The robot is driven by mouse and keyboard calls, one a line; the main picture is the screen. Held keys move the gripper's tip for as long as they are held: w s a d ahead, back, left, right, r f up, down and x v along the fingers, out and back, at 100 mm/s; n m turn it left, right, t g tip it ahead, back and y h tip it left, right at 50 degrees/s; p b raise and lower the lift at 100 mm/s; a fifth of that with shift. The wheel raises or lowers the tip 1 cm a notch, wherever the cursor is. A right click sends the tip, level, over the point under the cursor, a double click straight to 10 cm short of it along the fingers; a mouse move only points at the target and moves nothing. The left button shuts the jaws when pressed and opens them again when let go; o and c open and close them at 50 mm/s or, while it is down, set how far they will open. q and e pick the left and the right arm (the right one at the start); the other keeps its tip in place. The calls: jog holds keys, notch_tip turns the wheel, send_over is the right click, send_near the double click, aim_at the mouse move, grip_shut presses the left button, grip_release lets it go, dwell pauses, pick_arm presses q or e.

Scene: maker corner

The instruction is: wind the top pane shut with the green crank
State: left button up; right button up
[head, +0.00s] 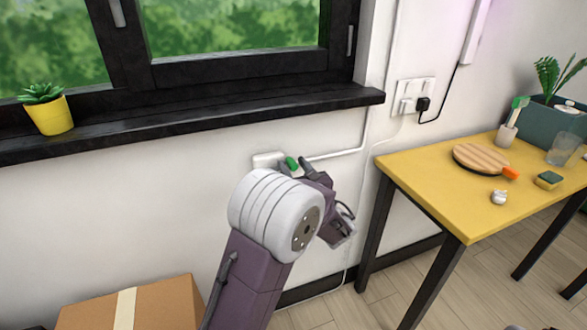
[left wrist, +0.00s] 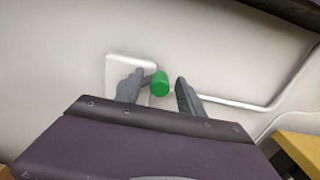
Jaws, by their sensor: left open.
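The green crank knob (head: 292,162) stands out from a white wall box (head: 266,160) below the window sill. In the left wrist view the knob (left wrist: 160,84) lies between the two grey fingers of my left gripper (left wrist: 158,90), with the box (left wrist: 118,68) behind the left finger. The fingers are apart, and the left one is closer to the knob. I cannot tell whether it touches. In the head view my left gripper (head: 298,168) is at the knob, partly hidden by its own arm. Only the lower part of the window (head: 230,65) shows; the top pane is out of view.
A yellow table (head: 440,188) stands to the right, holding a round wooden board (head: 481,158), a sponge (head: 549,180) and a planter (head: 555,122). A potted succulent (head: 50,112) is on the sill (head: 200,118). A cardboard box (head: 140,305) is at the lower left.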

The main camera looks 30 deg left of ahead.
pick_arm(q)
grip_shut()
dwell(1.4)
